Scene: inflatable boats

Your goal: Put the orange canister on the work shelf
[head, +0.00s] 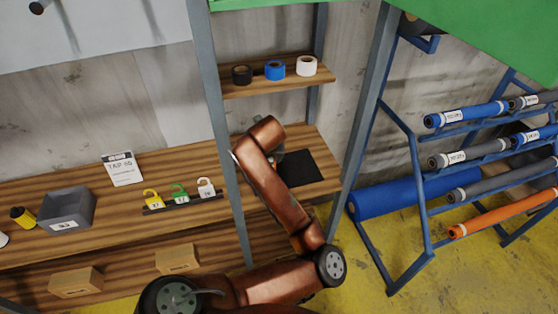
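I see no orange canister in the head view. The wooden shelving has a small upper shelf (285,84) with three tape rolls, and a long bench-height shelf (105,226) below it. No label shows which is the work shelf. One copper-coloured arm of mine, which looks like the right, bends up from the bottom over the bench-height shelf. Its wrist is beside a black mat (298,168). Its gripper is mostly hidden behind the wrist, with only a small grey part showing, so its opening and anything it holds are hidden. My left gripper is not visible.
Grey posts (212,110) frame the shelving. A grey bin (68,209), a yellow-black item (22,217), a sign (122,169) and numbered tags (179,194) stand on the bench. Cardboard boxes (76,282) sit below. A blue rack (415,190) with fabric rolls stands right.

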